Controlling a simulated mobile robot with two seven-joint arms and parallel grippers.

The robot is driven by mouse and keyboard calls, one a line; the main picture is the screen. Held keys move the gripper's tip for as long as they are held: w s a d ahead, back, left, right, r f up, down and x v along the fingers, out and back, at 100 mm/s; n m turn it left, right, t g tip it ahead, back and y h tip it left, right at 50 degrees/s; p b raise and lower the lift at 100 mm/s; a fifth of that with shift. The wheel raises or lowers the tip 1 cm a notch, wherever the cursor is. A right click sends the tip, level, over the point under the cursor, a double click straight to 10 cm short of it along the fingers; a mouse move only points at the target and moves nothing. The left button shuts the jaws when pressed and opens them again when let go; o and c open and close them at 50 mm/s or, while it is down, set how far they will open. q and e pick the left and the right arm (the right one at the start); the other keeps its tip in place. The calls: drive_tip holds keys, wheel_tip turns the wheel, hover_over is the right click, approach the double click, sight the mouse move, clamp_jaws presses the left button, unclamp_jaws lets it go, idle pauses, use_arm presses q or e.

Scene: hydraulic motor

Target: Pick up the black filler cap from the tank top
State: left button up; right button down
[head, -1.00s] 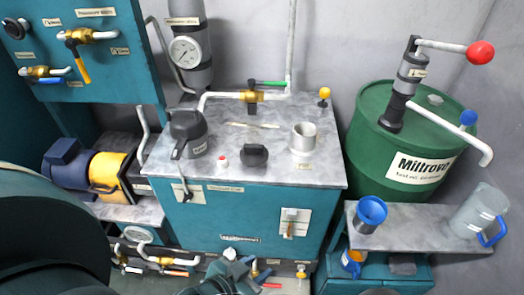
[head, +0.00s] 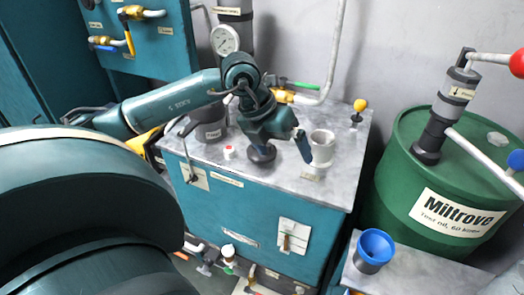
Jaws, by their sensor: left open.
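The black filler cap (head: 262,155) sits on the grey tank top (head: 335,180), between a small red-and-white button and the grey filler neck. My left arm reaches in from the left over the tank. My left gripper (head: 284,142) points down just above and beside the cap and covers part of it. One finger shows on the cap's right, near the filler neck; the other is hard to make out against the dark cap. The gripper is open with nothing held. I cannot tell whether it touches the cap. My right gripper is not in view.
The grey filler neck (head: 322,148) stands close to the right of my gripper. A dark pump-like part (head: 211,132) is to the left, and a pipe with a green-handled valve (head: 300,86) runs behind. A green drum (head: 440,185) and blue-rimmed cup (head: 375,246) are at the right.

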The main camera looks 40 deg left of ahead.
use_arm(q)
drive_tip(key=a+r+n+y, duration=0.2)
drive_tip(key=a+r+y, duration=0.15)
drive_tip(key=a, duration=0.55)
drive_tip(key=y, duration=0.1)
hover_over(253, 154)
drive_tip(key=w, duration=0.2)
drive_tip(key=shift+t, duration=0.3)
drive_tip(key=f, duration=0.6)
drive_tip(key=shift+s+d+f, duration=0.15)
drive_tip(key=shift+s, duration=0.1)
drive_tip(key=x, duration=0.1)
drive_tip(key=p+x, duration=0.1)
drive_tip(key=x, duration=0.2)
drive_tip(key=shift+w+d+f, duration=0.1)
drive_tip(key=shift+d+f, duration=0.15)
drive_tip(key=shift+f, duration=0.1)
drive_tip(key=shift+w+a+f, duration=0.1)
drive_tip(key=shift+w+f, duration=0.15)
drive_tip(key=shift+f, duration=0.3)
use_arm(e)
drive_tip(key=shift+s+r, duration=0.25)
use_arm(q)
drive_tip(key=shift+c, duration=0.5)
drive_tip(key=c, duration=1)
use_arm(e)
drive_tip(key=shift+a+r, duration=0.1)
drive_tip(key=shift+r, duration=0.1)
